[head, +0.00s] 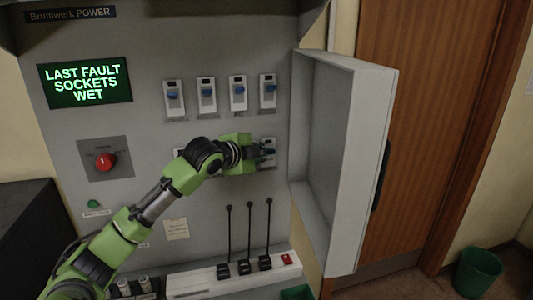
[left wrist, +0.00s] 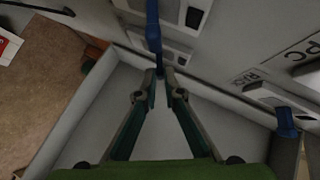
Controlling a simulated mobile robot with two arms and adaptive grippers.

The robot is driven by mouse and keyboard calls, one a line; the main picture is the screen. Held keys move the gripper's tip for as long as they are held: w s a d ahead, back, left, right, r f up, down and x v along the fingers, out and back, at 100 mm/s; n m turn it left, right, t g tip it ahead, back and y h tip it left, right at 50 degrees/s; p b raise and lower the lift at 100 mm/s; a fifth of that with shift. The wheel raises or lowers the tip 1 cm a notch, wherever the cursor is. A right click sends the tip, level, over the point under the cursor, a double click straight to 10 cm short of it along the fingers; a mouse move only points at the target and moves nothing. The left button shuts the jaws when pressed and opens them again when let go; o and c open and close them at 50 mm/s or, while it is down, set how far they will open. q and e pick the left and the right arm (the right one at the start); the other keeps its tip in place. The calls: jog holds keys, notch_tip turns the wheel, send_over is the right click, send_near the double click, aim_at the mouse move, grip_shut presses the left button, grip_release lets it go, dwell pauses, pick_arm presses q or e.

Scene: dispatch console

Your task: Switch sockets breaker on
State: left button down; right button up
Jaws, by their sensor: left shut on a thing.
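A breaker (head: 268,146) at the right end of the lower row on the grey panel is partly hidden behind my left gripper (head: 268,154). In the left wrist view, the fingertips of my left gripper (left wrist: 161,74) are close together on a blue breaker lever (left wrist: 153,28). I cannot read that breaker's label, so I cannot tell whether it is the sockets one. The upper row holds several breakers with blue levers (head: 238,90). The rest of the lower row is mostly hidden behind my left arm. My right gripper is not in view.
The panel's door (head: 345,160) stands open to the right, close to my gripper. A green-lettered screen (head: 86,83) reads "LAST FAULT SOCKETS WET". A red button (head: 105,162) is at left. Black-handled plugs (head: 245,266) on cables sit below. A green bin (head: 477,271) stands on the floor.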

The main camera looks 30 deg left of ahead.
pick_arm(q)
jog(key=c, duration=2.2)
grip_release()
jog(key=shift+o, duration=0.2)
jog(key=v, duration=1.2)
jog(key=shift+a+f, duration=0.1)
